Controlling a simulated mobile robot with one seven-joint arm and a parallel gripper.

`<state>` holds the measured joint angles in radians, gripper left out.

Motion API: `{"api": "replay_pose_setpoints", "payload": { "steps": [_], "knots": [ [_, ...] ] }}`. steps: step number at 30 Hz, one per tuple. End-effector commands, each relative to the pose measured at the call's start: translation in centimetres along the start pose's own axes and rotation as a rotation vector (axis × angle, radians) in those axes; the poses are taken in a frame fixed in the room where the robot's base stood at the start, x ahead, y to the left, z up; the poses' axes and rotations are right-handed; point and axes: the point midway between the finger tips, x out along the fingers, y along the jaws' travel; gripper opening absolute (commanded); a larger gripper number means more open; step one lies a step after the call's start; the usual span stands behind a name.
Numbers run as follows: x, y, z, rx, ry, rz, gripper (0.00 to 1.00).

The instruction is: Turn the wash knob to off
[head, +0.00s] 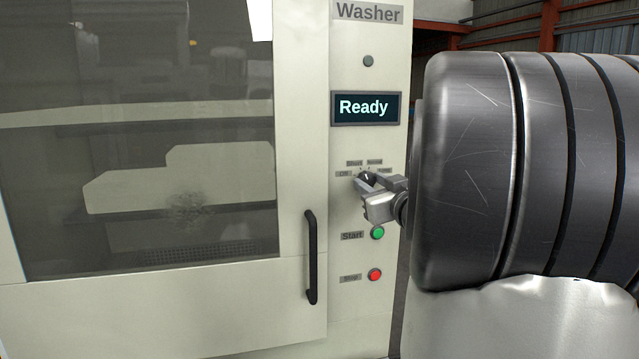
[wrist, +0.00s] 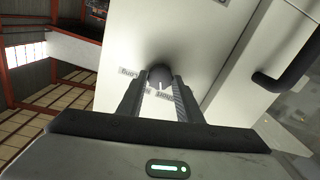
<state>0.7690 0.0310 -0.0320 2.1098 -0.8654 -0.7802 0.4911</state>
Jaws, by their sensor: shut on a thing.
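The wash knob (wrist: 160,76) is a round dark knob on the washer's pale control panel (head: 345,210), with small labels around it. In the head view the knob (head: 368,178) is mostly covered by my gripper (head: 372,184), which reaches in from the right. The label "Off" (head: 345,174) is left of the knob. In the wrist view my gripper (wrist: 160,92) has one finger on each side of the knob and is shut on it. A light mark shows on the knob, but I cannot tell which setting it points to.
The display (head: 366,108) reads "Ready". A green start button (head: 377,233) and a red button (head: 374,274) are below the knob. The washer door (head: 150,300) with a black handle (head: 310,257) is to the left.

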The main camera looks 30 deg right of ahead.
Motion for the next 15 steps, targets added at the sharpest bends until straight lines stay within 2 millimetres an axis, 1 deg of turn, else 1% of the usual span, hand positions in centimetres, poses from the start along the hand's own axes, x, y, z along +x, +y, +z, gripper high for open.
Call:
{"api": "replay_pose_setpoints", "payload": {
  "steps": [8, 15],
  "knots": [
    [0.0, -0.05, 0.17, -0.059, 0.001, 0.0, 0.1],
    [0.03, -0.14, 0.29, -0.216, 0.002, 0.0, 0.1]
  ]
}}
